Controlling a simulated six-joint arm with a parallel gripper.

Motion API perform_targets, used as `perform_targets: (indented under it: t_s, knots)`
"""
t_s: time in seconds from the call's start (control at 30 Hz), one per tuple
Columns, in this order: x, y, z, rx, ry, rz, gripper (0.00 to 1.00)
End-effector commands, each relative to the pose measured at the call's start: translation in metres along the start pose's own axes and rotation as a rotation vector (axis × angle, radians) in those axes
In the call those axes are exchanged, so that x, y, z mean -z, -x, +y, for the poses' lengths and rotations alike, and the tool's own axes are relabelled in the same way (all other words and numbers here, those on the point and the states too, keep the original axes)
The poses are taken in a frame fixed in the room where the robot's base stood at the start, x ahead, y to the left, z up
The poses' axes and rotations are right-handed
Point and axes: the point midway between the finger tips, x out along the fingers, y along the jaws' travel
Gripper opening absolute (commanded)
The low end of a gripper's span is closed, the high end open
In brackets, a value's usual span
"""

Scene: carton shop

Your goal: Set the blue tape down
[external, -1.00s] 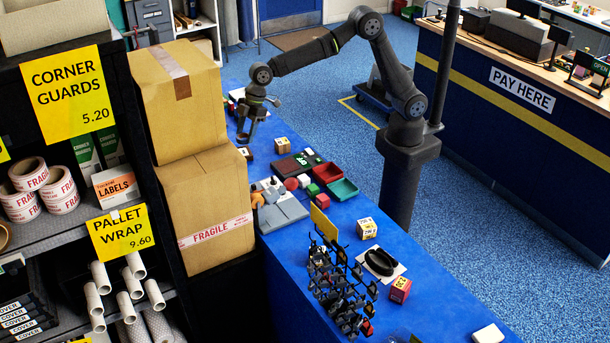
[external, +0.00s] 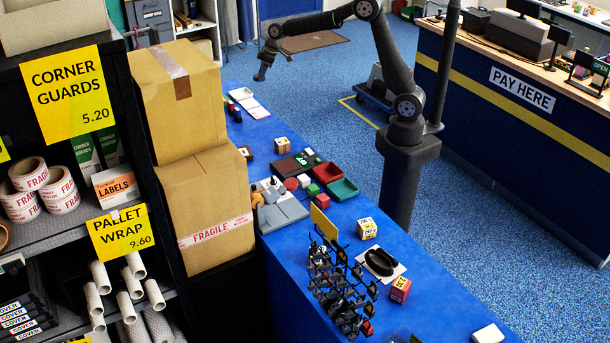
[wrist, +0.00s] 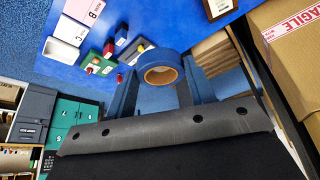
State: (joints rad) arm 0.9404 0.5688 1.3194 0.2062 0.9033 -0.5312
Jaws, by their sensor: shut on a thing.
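The blue tape (wrist: 163,68) is a roll with a pale tan core, and in the wrist view it sits between the two blue-looking fingers of my gripper (wrist: 158,85). My gripper is shut on it and holds it in the air. In the external view my gripper (external: 260,76) is at the far end of the blue table (external: 285,235), above or just past its back edge; the tape is too small to make out there. White cards (external: 250,107) lie at the table's far end. In the wrist view, cards marked B (wrist: 84,10) and C (wrist: 62,52) show.
Stacked cartons (external: 205,190) border the table's left side. Trays (external: 325,173), a grey scale-like device (external: 284,212) and a crowded dark rack (external: 340,290) fill the middle and front.

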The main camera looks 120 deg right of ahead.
Motion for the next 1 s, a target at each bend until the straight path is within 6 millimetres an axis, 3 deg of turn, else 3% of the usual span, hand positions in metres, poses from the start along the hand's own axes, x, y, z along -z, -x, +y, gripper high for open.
perform_targets:
  t_s: [0.1, 0.37, 0.57, 0.9, 1.0]
  knots:
    - [-0.015, 0.006, 0.031, -0.02, -0.048, 0.0, 0.28]
    - [-0.039, 0.016, 0.073, -0.049, -0.116, 0.0, 0.28]
    - [-0.057, -0.03, 0.07, -0.044, -0.113, -0.005, 0.28]
    - [-0.096, -0.124, 0.069, -0.044, -0.112, -0.005, 0.28]
    - [-0.102, -0.14, 0.07, -0.045, -0.111, -0.002, 0.28]
